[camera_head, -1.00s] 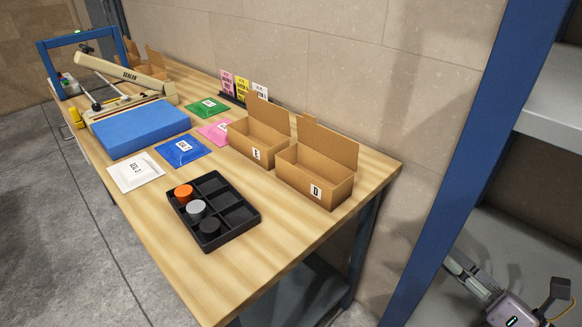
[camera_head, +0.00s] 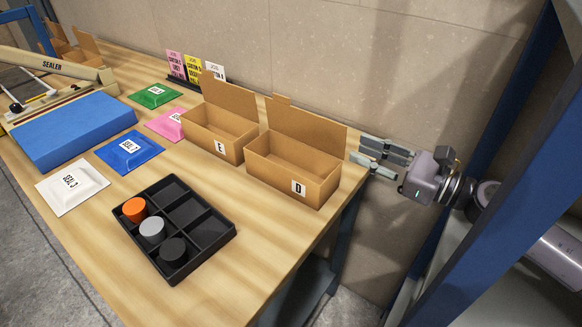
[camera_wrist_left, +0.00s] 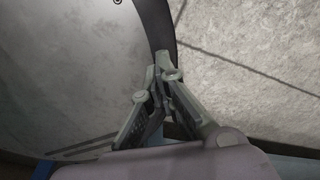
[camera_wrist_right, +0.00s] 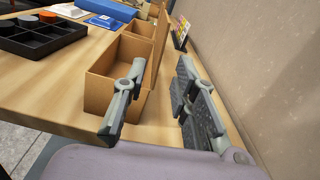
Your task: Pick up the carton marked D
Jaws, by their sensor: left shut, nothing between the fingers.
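The carton marked D (camera_head: 292,172) is an open brown box with its lid flap standing up. It stands near the right end of the wooden table, beside carton E (camera_head: 213,134). My right gripper (camera_head: 364,156) is open and empty, just right of carton D and its raised flap. In the right wrist view my right gripper's fingers (camera_wrist_right: 155,100) are spread, with carton D (camera_wrist_right: 112,75) ahead and to the left; I cannot tell if the left finger touches it. In the left wrist view my left gripper (camera_wrist_left: 163,80) is shut and empty above the floor.
A black tray (camera_head: 208,236) with orange, grey and black pucks sits in front of the cartons. Coloured packets, a blue block (camera_head: 73,131) and a sealer (camera_head: 55,68) are to the left. The wall is close behind; a blue post (camera_head: 500,190) stands at right.

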